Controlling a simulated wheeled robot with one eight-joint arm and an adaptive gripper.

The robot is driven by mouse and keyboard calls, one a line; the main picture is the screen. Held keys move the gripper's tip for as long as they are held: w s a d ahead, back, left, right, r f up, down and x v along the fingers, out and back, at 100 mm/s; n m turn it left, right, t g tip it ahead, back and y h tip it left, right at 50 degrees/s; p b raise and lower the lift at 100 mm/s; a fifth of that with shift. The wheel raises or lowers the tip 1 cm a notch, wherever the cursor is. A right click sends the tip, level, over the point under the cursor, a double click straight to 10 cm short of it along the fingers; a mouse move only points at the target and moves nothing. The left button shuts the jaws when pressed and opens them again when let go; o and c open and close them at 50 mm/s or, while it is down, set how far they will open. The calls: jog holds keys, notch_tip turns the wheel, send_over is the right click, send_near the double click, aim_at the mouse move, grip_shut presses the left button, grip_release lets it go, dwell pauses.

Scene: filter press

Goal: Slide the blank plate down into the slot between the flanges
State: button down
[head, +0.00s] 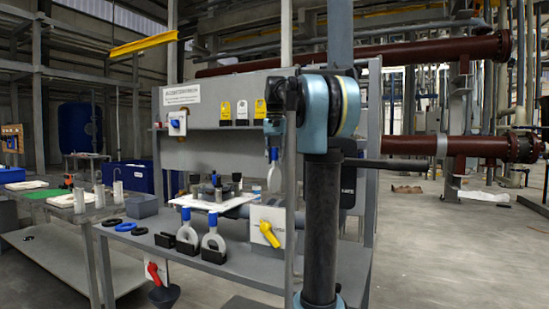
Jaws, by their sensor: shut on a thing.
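The blank plate (274,179) is a grey round disc with a blue handle. It hangs upright, disc down, below my gripper (273,146), which is shut at the top of the blue handle. My arm partly hides the gripper, so its fingers are hard to make out. The flanges seem to be among the small dark-topped parts (216,186) on the bench, left of the plate. They are too small for me to see the slot clearly. The plate shows to the right of these parts, apart from them in the picture.
Two blue-handled plates (213,240) stand in black holders at the bench's (150,248) front. Black and blue rings (126,227) and a grey bin (142,206) lie to the left. A yellow-handled valve (268,233) is at the right. Yellow and white tags (241,112) hang on the back panel.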

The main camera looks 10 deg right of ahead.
send_near(274, 191)
jog(key=shift+w+d+f, duration=0.15)
jog(key=shift+w+f, duration=0.45)
jog(key=shift+f, duration=4.6)
jog(key=shift+s+f, duration=0.1)
jog(key=shift+f, duration=0.1)
jog(key=shift+s+f, duration=0.15)
jog(key=c, duration=1.3)
grip_release()
jog(key=shift+c, duration=0.2)
jog(key=shift+o, duration=0.7)
jog(key=shift+w+f, duration=0.2)
jog(key=shift+r, duration=0.2)
notch_tip(274, 191, up, 12)
jog(key=shift+f, duration=0.1)
